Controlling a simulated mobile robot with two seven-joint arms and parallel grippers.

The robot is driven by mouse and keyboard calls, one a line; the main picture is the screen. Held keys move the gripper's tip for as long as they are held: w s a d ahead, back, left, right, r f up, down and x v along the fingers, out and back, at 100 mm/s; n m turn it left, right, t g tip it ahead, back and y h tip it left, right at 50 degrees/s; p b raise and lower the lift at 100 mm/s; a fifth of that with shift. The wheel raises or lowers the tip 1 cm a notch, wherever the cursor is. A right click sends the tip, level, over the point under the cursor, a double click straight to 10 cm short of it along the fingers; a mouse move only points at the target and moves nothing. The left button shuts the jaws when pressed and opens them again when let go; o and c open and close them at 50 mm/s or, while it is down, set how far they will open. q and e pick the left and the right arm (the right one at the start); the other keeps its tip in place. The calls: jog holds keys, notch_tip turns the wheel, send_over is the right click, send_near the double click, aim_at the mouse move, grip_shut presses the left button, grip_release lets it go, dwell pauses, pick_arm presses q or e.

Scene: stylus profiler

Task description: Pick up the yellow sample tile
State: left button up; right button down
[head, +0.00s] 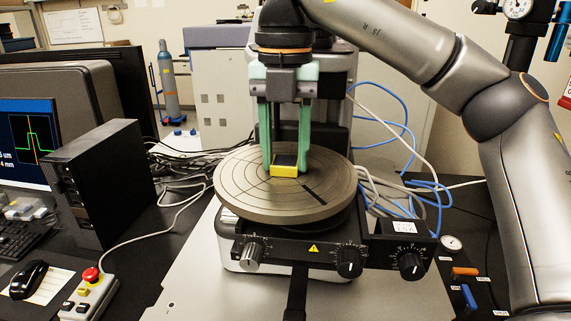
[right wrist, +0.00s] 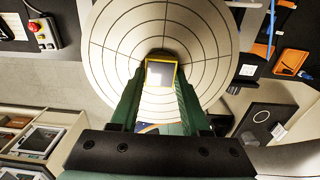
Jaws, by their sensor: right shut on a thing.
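The yellow sample tile (head: 285,171) has a dark grey top face and a yellow rim. In the head view it is at the middle of the round grooved stage (head: 235,193). My right gripper (head: 285,168) comes down from above, its two green fingers on either side of the tile and shut on it. In the right wrist view the tile (right wrist: 161,73) shows between the fingertips (right wrist: 160,80), against the stage (right wrist: 112,30). I cannot tell whether the tile touches the stage or is just above it. My left gripper is not in view.
A knob panel (head: 315,249) with a warning label is in front of the stage. A black computer box (head: 105,185), a mouse (head: 28,279) and a control box with a red button (head: 91,277) are at the left. Blue and white cables (head: 400,130) run behind and right.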

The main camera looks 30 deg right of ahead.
aim_at(284, 163)
jog(key=shift+r, duration=0.1)
jog(key=shift+r, duration=0.55)
notch_tip(284, 163, up, 3)
jog(key=shift+a+f, duration=0.15)
jog(key=shift+f, duration=0.05)
jog(key=s+a+r, duration=0.8)
jog(key=a+r, duration=0.1)
jog(key=a, duration=0.1)
jog(key=shift+s+a, duration=0.3)
jog(key=shift+a, duration=0.1)
jog(key=c, duration=1)
grip_release()
grip_shut()
